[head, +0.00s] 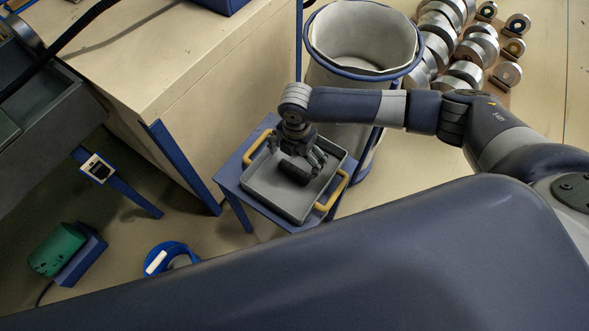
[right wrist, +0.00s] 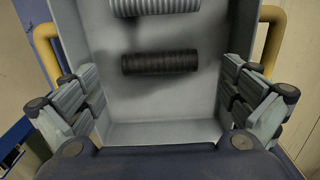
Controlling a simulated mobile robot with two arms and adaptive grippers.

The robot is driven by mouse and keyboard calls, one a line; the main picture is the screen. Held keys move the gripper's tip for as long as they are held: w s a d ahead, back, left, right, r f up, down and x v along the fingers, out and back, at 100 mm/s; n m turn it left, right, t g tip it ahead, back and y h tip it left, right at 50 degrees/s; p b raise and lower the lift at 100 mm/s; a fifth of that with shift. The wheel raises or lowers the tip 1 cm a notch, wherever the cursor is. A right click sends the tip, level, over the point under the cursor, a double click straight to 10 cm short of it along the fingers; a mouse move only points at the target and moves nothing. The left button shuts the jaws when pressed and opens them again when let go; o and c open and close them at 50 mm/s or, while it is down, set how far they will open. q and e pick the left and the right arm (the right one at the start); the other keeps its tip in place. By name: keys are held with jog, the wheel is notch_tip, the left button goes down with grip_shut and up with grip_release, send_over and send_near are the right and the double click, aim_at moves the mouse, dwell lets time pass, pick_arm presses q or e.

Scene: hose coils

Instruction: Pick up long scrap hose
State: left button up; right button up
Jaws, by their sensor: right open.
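A grey tray (head: 262,194) with yellow handles stands on a small blue table (head: 228,178). In the right wrist view, two ribbed hose pieces lie crosswise on the tray floor (right wrist: 160,105): a black hose piece (right wrist: 160,62) and a light grey hose piece (right wrist: 155,7). The grey piece looks slightly longer and is cut by the top edge. My right gripper (head: 306,167) points down over the tray. It is open, its fingers spread to either side (right wrist: 160,75), with nothing between them touching. My left gripper is out of view.
A tall lined bin (head: 345,85) stands right behind the tray table. A wooden workbench (head: 150,60) is at left, with a black hose or cable (head: 60,47) over it. Metal rolls (head: 465,75) lie at top right.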

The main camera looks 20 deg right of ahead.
aim_at(295, 170)
jog(key=f, duration=0.5)
jog(key=shift+s+a, duration=0.15)
jog(key=shift+a, duration=0.1)
jog(key=shift+c, duration=1.3)
jog(key=c, duration=0.7)
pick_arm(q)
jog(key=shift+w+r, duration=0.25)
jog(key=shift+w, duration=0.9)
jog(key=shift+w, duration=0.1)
